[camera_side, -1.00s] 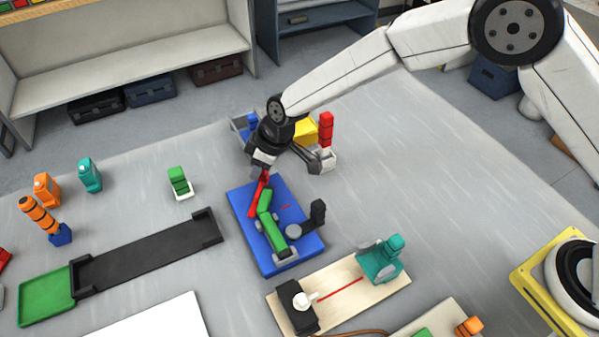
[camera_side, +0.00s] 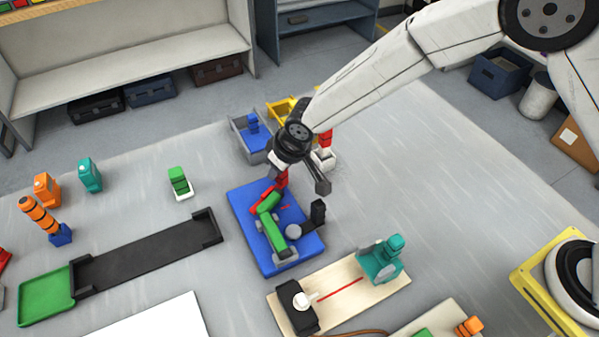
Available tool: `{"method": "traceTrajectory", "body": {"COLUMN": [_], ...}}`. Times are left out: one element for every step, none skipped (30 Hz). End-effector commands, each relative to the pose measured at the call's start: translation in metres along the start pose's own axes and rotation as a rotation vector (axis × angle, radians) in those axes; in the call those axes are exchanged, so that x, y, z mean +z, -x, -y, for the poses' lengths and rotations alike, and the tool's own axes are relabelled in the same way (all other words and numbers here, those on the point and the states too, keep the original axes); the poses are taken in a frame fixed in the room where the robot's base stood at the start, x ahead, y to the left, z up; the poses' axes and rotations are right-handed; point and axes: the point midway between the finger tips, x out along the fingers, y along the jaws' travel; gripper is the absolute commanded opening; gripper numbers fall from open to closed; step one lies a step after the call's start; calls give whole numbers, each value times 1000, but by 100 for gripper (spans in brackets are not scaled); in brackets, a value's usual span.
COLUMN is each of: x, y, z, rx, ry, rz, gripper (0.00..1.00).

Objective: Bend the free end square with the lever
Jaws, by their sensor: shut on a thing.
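A blue base plate (camera_side: 308,248) lies on the table with a green bar (camera_side: 275,232) on it. The bar's near end sits in a grey clamp, and its far free end (camera_side: 269,203) angles to the right, not square to the rest. A red lever (camera_side: 258,208) runs beside the free end and up to my gripper (camera_side: 281,178). My gripper is shut on the lever's upper end; the fingertips are partly hidden by my wrist. A short red mark shows on the plate right of the free end.
On the plate are a grey round post (camera_side: 293,232) and a black upright block (camera_side: 318,212), right of the bar. Behind stand a grey bin (camera_side: 246,139) and a white holder (camera_side: 323,160) with red blocks. A wooden board (camera_side: 350,285) lies in front.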

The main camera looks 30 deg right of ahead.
Motion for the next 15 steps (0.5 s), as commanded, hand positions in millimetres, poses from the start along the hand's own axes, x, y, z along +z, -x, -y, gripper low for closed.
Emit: {"method": "traceTrajectory", "body": {"x": [1, 2, 4, 5, 6, 8, 9, 10, 11, 12, 14, 15, 16, 18, 20], "y": [2, 2, 2, 3, 3, 4, 4, 5, 5, 6, 6, 7, 8, 8, 9], "z": [0, -1, -1, -2, -2, -2, -3, -3, -4, -4, -4, -4, -4, -5, -5], "rx": [8, 13, 20, 25, 30, 36, 41, 40, 39, 39, 39, 38, 38, 38, 38], "ry": [-15, -27, -43, -55, -67, -83, -94, -92, -91, -91, -91, -91, -91, -91, -90], "rz": [0, 0, 0, 0, 1, 0, 0, 0, 0, 0, 0, 0, 0, 0, 1], "gripper": [0, 0, 0, 0, 0, 0, 0, 0, 0, 0, 0, 0, 0, 0, 0]}}
